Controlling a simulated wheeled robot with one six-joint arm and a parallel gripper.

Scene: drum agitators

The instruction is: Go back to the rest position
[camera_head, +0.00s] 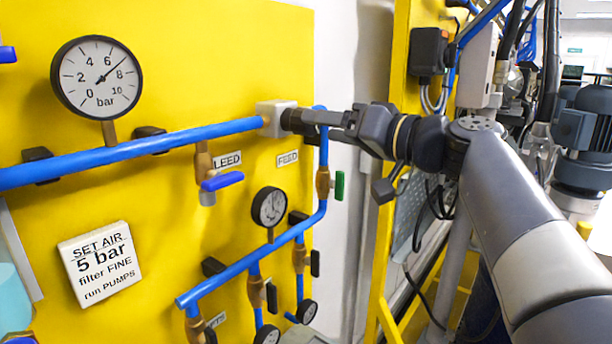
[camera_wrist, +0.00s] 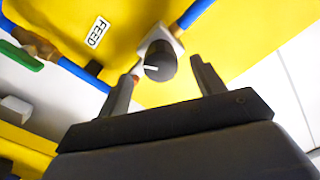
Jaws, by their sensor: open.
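My gripper (camera_head: 318,120) is in front of the yellow panel, at the right end of the upper blue pipe. Its fingers point left at a black knob (camera_head: 289,120) on a pale grey block (camera_head: 270,118). In the wrist view my gripper (camera_wrist: 161,78) is open, with its two dark fingers spread apart. The black knob (camera_wrist: 160,66), with a white line on its face, shows between and beyond the fingertips. I see nothing held. Whether the fingers touch the knob cannot be told.
The yellow panel (camera_head: 150,200) bears a large gauge (camera_head: 97,77), blue pipes (camera_head: 95,158), a blue-handled valve (camera_head: 222,181) and a green-handled valve (camera_head: 339,186). A yellow post (camera_head: 388,230) and a black box (camera_head: 428,51) stand close behind my wrist.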

